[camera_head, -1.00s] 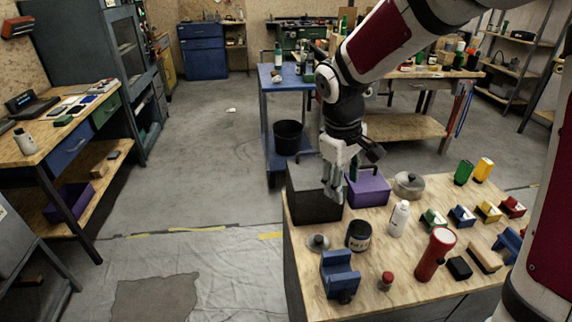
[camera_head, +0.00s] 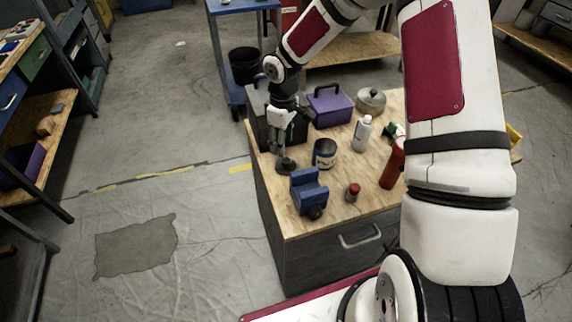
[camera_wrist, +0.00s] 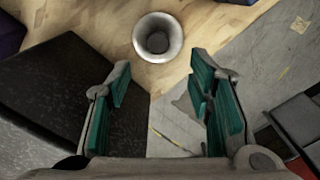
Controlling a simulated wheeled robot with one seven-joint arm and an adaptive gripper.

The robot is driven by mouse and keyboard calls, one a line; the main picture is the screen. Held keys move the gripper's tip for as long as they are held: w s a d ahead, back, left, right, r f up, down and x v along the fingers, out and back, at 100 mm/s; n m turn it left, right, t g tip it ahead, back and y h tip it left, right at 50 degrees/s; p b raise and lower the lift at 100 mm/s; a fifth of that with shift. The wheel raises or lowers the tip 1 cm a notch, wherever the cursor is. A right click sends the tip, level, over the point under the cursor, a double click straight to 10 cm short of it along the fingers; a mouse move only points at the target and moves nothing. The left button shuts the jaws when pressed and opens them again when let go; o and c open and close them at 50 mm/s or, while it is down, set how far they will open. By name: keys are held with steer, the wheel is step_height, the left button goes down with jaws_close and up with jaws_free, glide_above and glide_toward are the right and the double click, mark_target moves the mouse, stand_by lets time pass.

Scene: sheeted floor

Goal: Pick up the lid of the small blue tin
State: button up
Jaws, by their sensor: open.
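The small dark tin (camera_head: 325,153), bluish-black with a pale label, stands upright on the wooden bench top. Contact is not visible.
A black box (camera_wrist: 65,90) stands close beside my gripper. A purple toolbox (camera_head: 329,107), grey pot (camera_head: 370,101), white bottle (camera_head: 362,133), blue vise-like block (camera_head: 308,190), small red-topped jar (camera_head: 352,192) and red flashlight (camera_head: 392,165) share the bench. Open floor lies left.

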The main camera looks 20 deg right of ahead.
mark_target(286, 160)
steer(key=shift+s+d+f, duration=0.1)
steer(key=shift+d+f, duration=0.1)
steer(key=shift+f, duration=1.65)
steer(key=shift+d+f, duration=0.15)
steer(key=shift+f, duration=1.7)
steer(key=c, duration=1)
